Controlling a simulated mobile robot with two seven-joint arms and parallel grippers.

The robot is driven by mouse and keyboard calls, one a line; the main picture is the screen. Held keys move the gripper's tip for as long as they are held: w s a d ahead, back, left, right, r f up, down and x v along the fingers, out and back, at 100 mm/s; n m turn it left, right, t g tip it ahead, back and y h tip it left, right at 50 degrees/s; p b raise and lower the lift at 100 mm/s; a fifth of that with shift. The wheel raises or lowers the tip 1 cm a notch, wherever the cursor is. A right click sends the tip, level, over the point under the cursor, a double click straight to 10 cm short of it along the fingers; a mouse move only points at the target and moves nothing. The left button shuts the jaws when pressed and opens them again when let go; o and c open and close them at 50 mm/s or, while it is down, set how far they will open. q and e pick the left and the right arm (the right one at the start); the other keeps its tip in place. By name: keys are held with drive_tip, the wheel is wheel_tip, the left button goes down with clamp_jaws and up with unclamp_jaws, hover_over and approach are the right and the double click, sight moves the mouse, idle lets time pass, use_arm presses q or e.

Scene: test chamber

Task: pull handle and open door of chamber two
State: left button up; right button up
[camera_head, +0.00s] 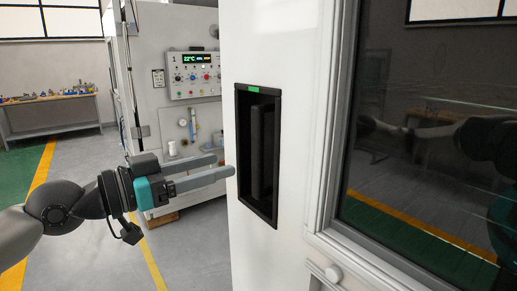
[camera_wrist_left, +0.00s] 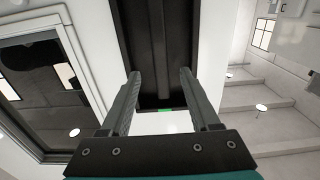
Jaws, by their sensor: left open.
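The chamber door (camera_head: 290,245) is a white panel with a large dark window (camera_head: 430,140) on its right. A black recessed handle (camera_head: 258,150) is set upright in the door, with a green mark at its top. My left gripper (camera_head: 224,166) is open, its two fingers pointing right at the left edge of the recess in the head view. In the left wrist view the open fingers (camera_wrist_left: 159,78) stand either side of the dark recess and handle bar (camera_wrist_left: 158,45). Nothing is between the fingertips that I can tell is gripped. My right gripper is not in view.
Behind stands a white cabinet with a control panel (camera_head: 195,75) showing a green display. A workbench (camera_head: 50,110) with small items stands at the far left. The floor left of the door is clear, with yellow lines (camera_head: 152,262).

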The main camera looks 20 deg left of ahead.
sight(254, 155)
use_arm(q)
drive_tip(key=p+x, duration=0.4)
drive_tip(key=x, duration=0.4)
drive_tip(key=shift+w+d+r, duration=0.1)
drive_tip(key=shift+w+d, duration=0.05)
drive_tip(key=shift+w, duration=0.05)
drive_tip(key=shift+x, duration=0.85)
drive_tip(key=shift+c, duration=0.2)
clamp_jaws()
idle(0.7)
